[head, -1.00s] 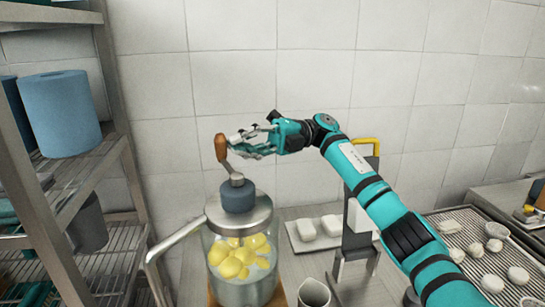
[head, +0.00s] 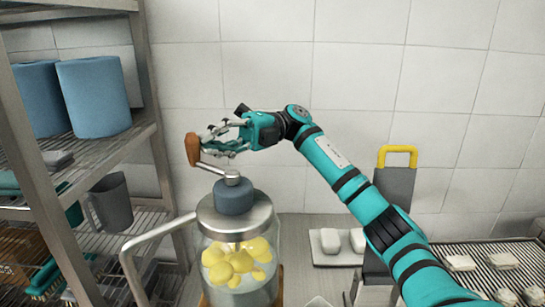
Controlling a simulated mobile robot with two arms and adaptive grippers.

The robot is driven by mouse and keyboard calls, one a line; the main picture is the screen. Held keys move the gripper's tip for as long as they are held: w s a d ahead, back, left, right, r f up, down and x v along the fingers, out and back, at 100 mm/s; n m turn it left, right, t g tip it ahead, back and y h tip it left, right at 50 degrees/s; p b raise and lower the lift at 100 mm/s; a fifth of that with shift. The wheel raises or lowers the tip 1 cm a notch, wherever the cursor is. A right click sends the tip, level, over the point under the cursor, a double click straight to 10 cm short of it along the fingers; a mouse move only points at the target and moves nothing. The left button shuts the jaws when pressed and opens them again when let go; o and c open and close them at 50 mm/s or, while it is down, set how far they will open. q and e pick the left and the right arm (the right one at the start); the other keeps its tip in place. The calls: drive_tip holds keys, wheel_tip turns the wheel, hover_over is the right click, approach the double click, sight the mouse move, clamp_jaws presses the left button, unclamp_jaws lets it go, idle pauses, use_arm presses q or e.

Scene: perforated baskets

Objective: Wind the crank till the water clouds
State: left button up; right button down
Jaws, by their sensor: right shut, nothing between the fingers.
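A clear jar (head: 240,295) with a steel lid (head: 258,210) stands upright at lower centre in the head view. It holds yellow lumps (head: 228,263) in pale grey water, and the lumps show clearly through the wall. A blue-grey hub (head: 233,197) on the lid carries a metal crank arm (head: 210,168), which points left to an orange-brown handle (head: 193,149). My right gripper (head: 212,141) is shut with nothing in it. Its fingertips are just right of the handle, above the crank arm; I cannot tell whether they touch. My left gripper is out of view.
A metal shelf rack (head: 160,165) on the left holds blue rolls (head: 94,96) and a grey mug (head: 110,202). A bent metal bar (head: 150,236) runs from the jar to lower left. A yellow-handled grey board (head: 396,160) stands behind my right arm, near a white tray (head: 335,258).

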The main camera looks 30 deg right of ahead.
sight(198, 160)
drive_tip(key=shift+s+a, duration=0.15)
drive_tip(key=shift+a, duration=0.6)
drive_tip(key=shift+s+a, duration=0.15)
drive_tip(key=shift+a, duration=0.6)
